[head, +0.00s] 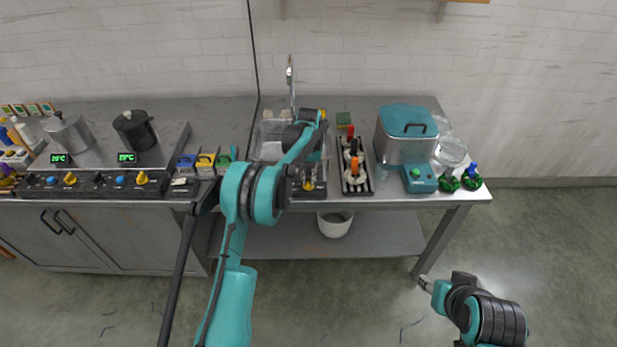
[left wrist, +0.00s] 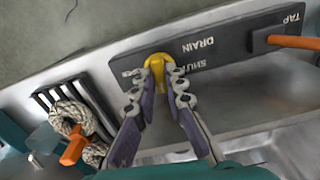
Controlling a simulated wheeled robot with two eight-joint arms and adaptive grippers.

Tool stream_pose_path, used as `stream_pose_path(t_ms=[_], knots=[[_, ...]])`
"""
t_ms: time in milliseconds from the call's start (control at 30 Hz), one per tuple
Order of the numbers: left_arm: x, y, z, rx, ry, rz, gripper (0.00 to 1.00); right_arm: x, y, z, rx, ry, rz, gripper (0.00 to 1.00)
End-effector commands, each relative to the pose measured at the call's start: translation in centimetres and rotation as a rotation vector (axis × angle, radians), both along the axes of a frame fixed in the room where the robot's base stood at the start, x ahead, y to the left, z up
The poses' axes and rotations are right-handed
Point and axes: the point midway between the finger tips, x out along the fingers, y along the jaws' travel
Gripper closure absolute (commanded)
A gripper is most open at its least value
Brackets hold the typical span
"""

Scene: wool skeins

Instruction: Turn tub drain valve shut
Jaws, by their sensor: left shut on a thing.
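The yellow drain valve handle (left wrist: 157,66) sits on a dark panel (left wrist: 110,82) marked DRAIN and SHUT in the left wrist view. The letters are upside down there, and SHUT lies to the right of the handle. My left gripper (left wrist: 159,78) is shut on the handle, a finger on each side. Part of the handle is hidden between the fingers, so its exact angle is hard to tell. In the head view, my left gripper (head: 308,182) is at the front edge of the sink. My right arm's end (head: 425,283) is low at the right, its jaws unclear.
An orange tap lever (left wrist: 290,42) is on the same panel. A rack (head: 358,187) with skeins and orange and red handles stands right of the sink. A teal-lidded pot (head: 405,121) is farther right. A white bucket (head: 335,224) is on the lower shelf.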

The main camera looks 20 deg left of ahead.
Motion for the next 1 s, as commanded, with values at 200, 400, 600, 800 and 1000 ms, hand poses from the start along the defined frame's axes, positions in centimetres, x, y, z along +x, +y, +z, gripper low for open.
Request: stream_pose_path(t_ms=[200,400,600,800,1000], knots=[[0.07,0.03,0.07,0.000,-0.002,0.079,1.00,0.00,0.00,0.15,0.000,0.000,0.000,0.60],[0.08,0.03,0.06,0.000,-0.002,0.110,1.00,-0.01,0.00,0.18,0.000,0.000,0.000,0.60],[0.08,0.03,0.06,0.001,-0.003,0.115,1.00,0.00,0.00,0.19,0.000,0.000,0.000,0.60],[0.07,0.04,0.06,0.001,-0.003,0.114,1.00,-0.01,0.00,0.18,0.000,0.000,0.000,0.60],[0.05,0.03,0.04,0.000,-0.002,0.114,0.79,0.00,0.00,0.17,0.000,0.000,0.000,0.60]])
